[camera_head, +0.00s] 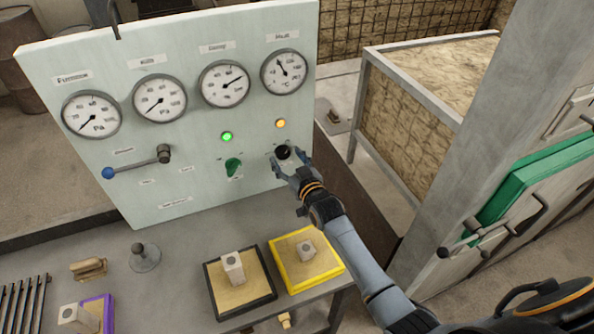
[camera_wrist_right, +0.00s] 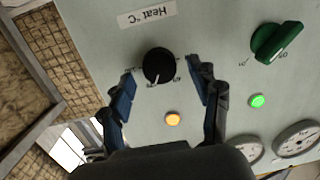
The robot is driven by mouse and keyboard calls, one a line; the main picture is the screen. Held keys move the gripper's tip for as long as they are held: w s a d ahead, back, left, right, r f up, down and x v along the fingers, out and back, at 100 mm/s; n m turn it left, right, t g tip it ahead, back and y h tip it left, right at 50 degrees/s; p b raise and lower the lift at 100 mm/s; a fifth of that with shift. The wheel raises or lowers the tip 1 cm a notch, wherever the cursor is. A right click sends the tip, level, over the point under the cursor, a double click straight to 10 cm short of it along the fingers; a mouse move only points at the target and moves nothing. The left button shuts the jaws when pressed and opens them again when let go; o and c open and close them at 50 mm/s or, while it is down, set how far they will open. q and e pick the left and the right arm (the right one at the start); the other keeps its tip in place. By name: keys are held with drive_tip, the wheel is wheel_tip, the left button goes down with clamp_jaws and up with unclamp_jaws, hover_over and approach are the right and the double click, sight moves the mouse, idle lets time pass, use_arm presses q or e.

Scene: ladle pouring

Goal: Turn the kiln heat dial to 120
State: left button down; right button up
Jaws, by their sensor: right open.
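The kiln heat dial is a round black knob (camera_wrist_right: 158,66) under a "Heat °C" label (camera_wrist_right: 146,16) in the right wrist view. It also shows low on the right of the pale panel in the head view (camera_head: 283,152). A light pointer mark sits on its face; the number it points to is too small to read. My right gripper (camera_head: 284,161) is at the dial. In the wrist view its two blue-padded fingers (camera_wrist_right: 163,80) are open, one on each side of the knob, with gaps between them and it. My left gripper is not in view.
The panel (camera_head: 200,110) also carries a green switch (camera_head: 233,166), a green lamp (camera_head: 227,136), an orange lamp (camera_head: 281,123), a blue-ended lever (camera_head: 135,166) and several gauges. A yellow-rimmed tray (camera_head: 330,276) and a black-rimmed tray (camera_head: 218,308) lie on the table below.

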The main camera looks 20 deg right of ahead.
drive_tip(key=s+d+r, duration=0.1)
drive_tip(key=s, duration=1)
drive_tip(key=shift+r, duration=0.15)
drive_tip(key=s+f+g, duration=0.2)
drive_tip(key=s, duration=0.1)
drive_tip(key=s+a+f+g, duration=0.1)
drive_tip(key=s+f+g, duration=0.1)
drive_tip(key=s, duration=0.2)
drive_tip(key=s+f+g, duration=0.1)
drive_tip(key=s+g, duration=0.1)
drive_tip(key=s, duration=0.2)
drive_tip(key=shift+a+f, duration=0.15)
drive_tip(key=shift+f, duration=0.25)
drive_tip(key=s+g+h, duration=0.1)
drive_tip(key=s+g, duration=0.6)
drive_tip(key=s, duration=1.2)
wheel_tip(320, 180, down, 27)
drive_tip(key=g+b, duration=0.1)
drive_tip(key=b, duration=0.1)
drive_tip(key=s+d+f+g, duration=0.1)
drive_tip(key=s+f, duration=0.8)
drive_tip(key=s+d+f+b, duration=0.1)
drive_tip(key=s+d+f, duration=0.1)
drive_tip(key=s+f, duration=0.7)
drive_tip(key=shift+d+f+n+g, duration=0.3)
drive_tip(key=shift+f+g, duration=0.1)
drive_tip(key=shift+f, duration=0.25)
